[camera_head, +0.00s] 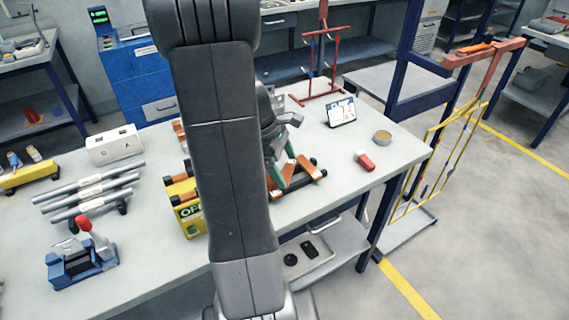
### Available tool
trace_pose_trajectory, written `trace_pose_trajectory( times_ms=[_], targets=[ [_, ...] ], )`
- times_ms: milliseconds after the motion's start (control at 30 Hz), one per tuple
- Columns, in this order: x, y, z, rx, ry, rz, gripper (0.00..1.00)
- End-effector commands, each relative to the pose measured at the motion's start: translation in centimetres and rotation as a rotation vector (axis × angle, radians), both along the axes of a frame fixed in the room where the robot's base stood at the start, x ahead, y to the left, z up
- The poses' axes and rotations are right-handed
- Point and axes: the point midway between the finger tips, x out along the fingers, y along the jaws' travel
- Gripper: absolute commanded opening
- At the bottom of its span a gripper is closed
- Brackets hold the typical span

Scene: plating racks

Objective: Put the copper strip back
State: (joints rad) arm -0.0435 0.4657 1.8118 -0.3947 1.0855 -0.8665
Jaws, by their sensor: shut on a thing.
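My gripper (284,172) shows just right of my arm, low over the middle of the table. Its jaws are shut on a piece that looks like the copper strip, but my arm hides most of the grip. Copper-coloured pieces (309,170) with dark round ends lie at the fingertips. I cannot tell which of them is held and which rest on the table. Another copper-coloured bit (179,131) shows left of my arm. A yellow box (184,207) with a partly hidden label stands by my arm's left side.
A red stand (322,60) rises behind. The table's right end is fairly clear.

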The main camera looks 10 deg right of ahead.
Motion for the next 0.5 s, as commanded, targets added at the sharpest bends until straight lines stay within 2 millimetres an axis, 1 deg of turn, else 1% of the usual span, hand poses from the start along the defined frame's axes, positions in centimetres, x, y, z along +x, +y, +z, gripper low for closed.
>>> trace_pose_trajectory(
  times_ms=[33,67,400,500],
  targets=[
    [-0.08,0.03,-0.15,0.002,0.002,-0.002,0.96],
    [-0.09,0.03,-0.16,0.002,0.002,-0.002,1.00],
    [-0.20,0.06,-0.27,0.003,0.006,-0.004,1.00],
    [-0.21,0.06,0.08,0.003,0.005,-0.004,1.00]
  ],
)
